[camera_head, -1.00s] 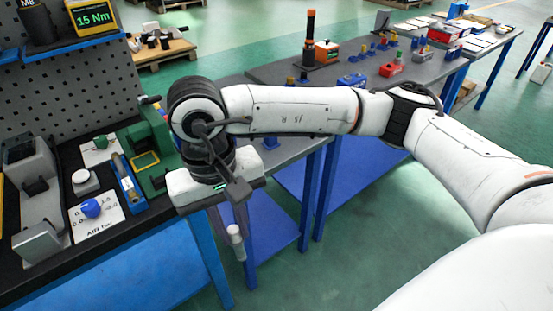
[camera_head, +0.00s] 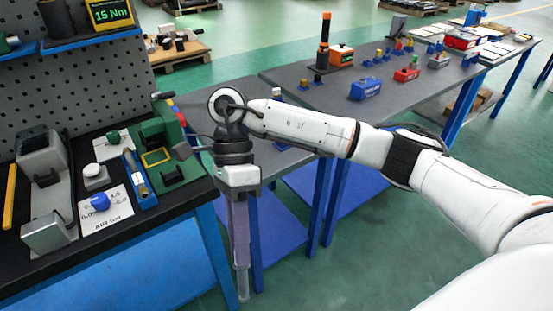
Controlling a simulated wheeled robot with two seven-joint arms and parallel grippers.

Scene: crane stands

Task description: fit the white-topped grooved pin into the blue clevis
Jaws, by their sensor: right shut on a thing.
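My right arm reaches in from the right, and its gripper (camera_head: 240,262) points straight down in front of the left bench. It is shut on a slim greyish cylinder (camera_head: 243,288), which looks like the grooved pin. The pin hangs roughly upright over the floor gap, and its white top and groove cannot be made out. Small blue fixtures (camera_head: 378,57) stand on the far grey table. A blue part (camera_head: 280,146) shows partly behind my arm on the near part of that table. I cannot tell which is the blue clevis. My left gripper is not in view.
The left bench (camera_head: 110,240) carries a green fixture (camera_head: 172,172), a grey vise-like device (camera_head: 45,200), a blue knob (camera_head: 100,202) and a pegboard behind. The far table (camera_head: 330,98) holds a blue box (camera_head: 365,88), a red box (camera_head: 406,75) and a black-orange tool (camera_head: 324,45).

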